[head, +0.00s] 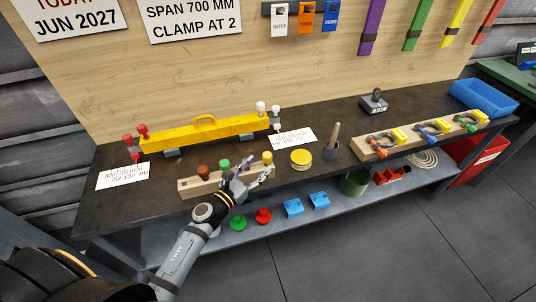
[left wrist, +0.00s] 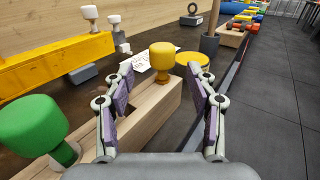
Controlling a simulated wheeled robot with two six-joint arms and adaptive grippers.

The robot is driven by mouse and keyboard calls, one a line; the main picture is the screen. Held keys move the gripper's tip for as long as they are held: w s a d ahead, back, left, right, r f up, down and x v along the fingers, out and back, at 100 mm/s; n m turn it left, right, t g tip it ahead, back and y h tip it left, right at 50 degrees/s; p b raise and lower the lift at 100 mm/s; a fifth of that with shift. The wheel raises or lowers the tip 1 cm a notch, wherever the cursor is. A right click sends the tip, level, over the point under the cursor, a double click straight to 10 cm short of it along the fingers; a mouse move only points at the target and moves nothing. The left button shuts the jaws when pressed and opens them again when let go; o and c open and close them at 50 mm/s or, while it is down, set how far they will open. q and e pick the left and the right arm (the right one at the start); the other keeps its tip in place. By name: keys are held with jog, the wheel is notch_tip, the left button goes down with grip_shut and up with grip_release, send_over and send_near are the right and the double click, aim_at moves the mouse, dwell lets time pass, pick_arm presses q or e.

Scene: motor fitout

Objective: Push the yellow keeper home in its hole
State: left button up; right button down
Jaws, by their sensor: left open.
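The yellow keeper (head: 267,157) has a round yellow knob and stands upright at the right end of a wooden block (head: 186,189). My left gripper (head: 263,173) is open and empty, close to the keeper. In the left wrist view its fingertips (left wrist: 161,72) spread to either side of the knob's line, apart from it. The hole under the keeper cannot be seen. My right gripper is not in view.
A green keeper (left wrist: 33,125) and a brown keeper (head: 203,173) stand in the same block, left of the yellow one. A yellow beam (head: 200,132) lies behind. A yellow disc (head: 301,158) and a grey cup (head: 330,153) stand to the right. The bench front edge is near.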

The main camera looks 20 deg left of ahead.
aim_at(264, 160)
pick_arm(q)
jog(key=shift+w+d+r+p, duration=0.35)
jog(key=shift+w+r+p, duration=0.2)
jog(key=shift+w+p, duration=0.2)
jog(key=x, duration=0.2)
jog(key=shift+w+d+f+p, duration=0.2)
jog(key=shift+w+p, duration=0.05)
jog(key=shift+p, duration=0.15)
jog(key=shift+w+d+f, duration=0.15)
jog(key=shift+w+f, duration=0.05)
jog(key=shift+w, duration=0.2)
jog(key=shift+s+r, duration=0.1)
jog(key=shift+c, duration=1.7)
jog(key=c, duration=0.7)
jog(key=shift+c, duration=0.6)
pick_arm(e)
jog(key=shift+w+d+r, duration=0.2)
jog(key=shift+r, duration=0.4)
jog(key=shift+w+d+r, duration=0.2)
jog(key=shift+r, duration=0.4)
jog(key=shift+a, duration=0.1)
